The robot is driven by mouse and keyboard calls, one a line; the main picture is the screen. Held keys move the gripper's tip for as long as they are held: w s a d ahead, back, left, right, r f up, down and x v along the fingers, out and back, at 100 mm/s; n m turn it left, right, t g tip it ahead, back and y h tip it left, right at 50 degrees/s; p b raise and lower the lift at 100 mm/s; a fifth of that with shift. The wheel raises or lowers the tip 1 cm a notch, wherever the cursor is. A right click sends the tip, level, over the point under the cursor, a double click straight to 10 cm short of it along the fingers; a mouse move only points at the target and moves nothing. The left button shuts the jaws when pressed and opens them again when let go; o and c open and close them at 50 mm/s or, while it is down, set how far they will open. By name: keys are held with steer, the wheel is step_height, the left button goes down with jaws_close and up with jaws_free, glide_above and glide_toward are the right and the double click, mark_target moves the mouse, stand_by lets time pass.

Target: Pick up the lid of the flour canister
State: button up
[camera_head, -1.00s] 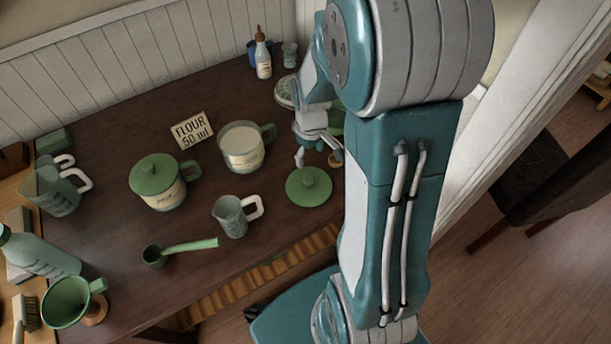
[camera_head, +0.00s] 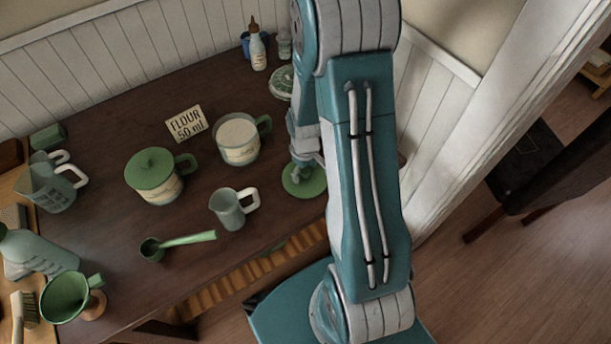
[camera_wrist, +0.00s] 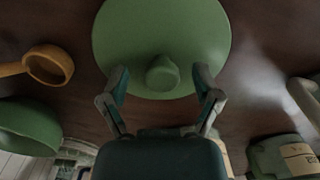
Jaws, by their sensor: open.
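The green round lid with a knob lies on the table in the head view (camera_head: 311,187), partly hidden by my arm. It fills the top of the wrist view (camera_wrist: 125,35), knob toward me. My gripper (camera_wrist: 161,84) is open and empty, its fingers on either side of the knob with gaps between. I cannot tell how high the fingertips are above the lid. In the head view my gripper (camera_head: 306,168) is over the lid. An uncovered canister of white contents (camera_head: 238,140) stands to its left, near a "FLOUR 50 ml" card (camera_head: 186,123).
A green-lidded canister (camera_head: 154,177), a small jug (camera_head: 230,209) and a green scoop (camera_head: 178,243) are left of the lid. In the wrist view, a tan scoop (camera_wrist: 48,66) and a green bowl-like item (camera_wrist: 27,127) are at left. Bare tabletop lies between.

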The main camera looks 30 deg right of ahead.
steer(key=shift+f, duration=0.1)
jaws_close()
stand_by(0.4)
